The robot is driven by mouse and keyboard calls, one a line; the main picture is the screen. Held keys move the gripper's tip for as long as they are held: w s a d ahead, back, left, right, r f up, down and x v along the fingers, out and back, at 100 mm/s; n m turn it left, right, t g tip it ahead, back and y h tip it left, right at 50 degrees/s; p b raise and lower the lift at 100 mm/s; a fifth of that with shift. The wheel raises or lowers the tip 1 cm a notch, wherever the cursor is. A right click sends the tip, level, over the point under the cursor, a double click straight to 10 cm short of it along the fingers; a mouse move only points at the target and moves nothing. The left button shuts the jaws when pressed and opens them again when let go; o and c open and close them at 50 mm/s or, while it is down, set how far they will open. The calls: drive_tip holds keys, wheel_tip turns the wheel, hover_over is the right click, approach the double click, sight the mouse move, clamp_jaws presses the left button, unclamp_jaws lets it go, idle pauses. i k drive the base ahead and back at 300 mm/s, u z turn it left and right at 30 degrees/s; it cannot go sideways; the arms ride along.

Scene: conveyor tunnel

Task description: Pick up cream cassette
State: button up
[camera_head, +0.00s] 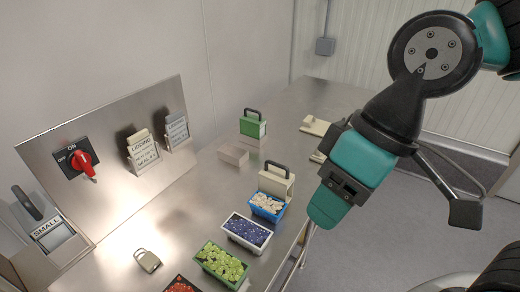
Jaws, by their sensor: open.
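A cream cassette (275,187) with a dark arched handle stands upright on the steel counter, near its right edge, just behind a blue tray of pale pieces (266,205). Its lower front is partly hidden by that tray. My gripper (345,188), at the end of my teal and black arm, hangs to the right of the cassette and apart from it. It is open and appears empty; its fingertips are hard to make out from this angle.
A green cassette (253,127) with a handle stands farther back, near a pale block (233,154). Trays of purple (246,234), green (221,264) and red pieces line the front. A panel with a red switch (82,159) and lidding holders stands left. The counter's middle is clear.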

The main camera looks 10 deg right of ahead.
sight(278, 184)
drive_tip(key=k, duration=0.5)
drive_tip(key=z, duration=0.9)
drive_tip(key=i, duration=0.9)
drive_tip(key=u, duration=1.75)
